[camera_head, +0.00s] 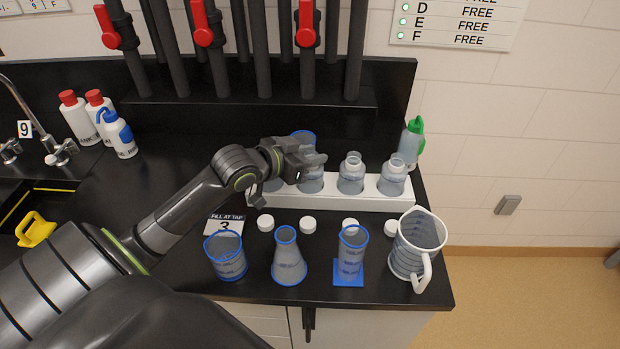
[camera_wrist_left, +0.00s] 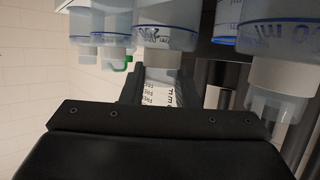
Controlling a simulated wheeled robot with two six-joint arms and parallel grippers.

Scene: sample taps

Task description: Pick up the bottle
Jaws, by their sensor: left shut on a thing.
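Several clear bottles with pale contents stand in a row in a white rack (camera_head: 370,204) at the back of the black bench. My left gripper (camera_head: 308,168) reaches in from the left and is shut on a bottle (camera_head: 311,183) toward the left of the row, at its upper part. The gripper hides much of that bottle's top. In the left wrist view, which shows the scene upside down, a bottle (camera_wrist_left: 165,37) is in line with the jaws, with other bottles on both sides. I cannot tell whether the held bottle is clear of the rack. My right gripper is not in view.
White caps (camera_head: 308,224) lie before the rack. In front stand a beaker (camera_head: 228,262), a flask (camera_head: 289,264), a cylinder (camera_head: 350,255) and a jug (camera_head: 408,258). A green-topped bottle (camera_head: 411,145) stands behind the rack's right end. Dark pipes with red taps (camera_head: 306,38) rise behind.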

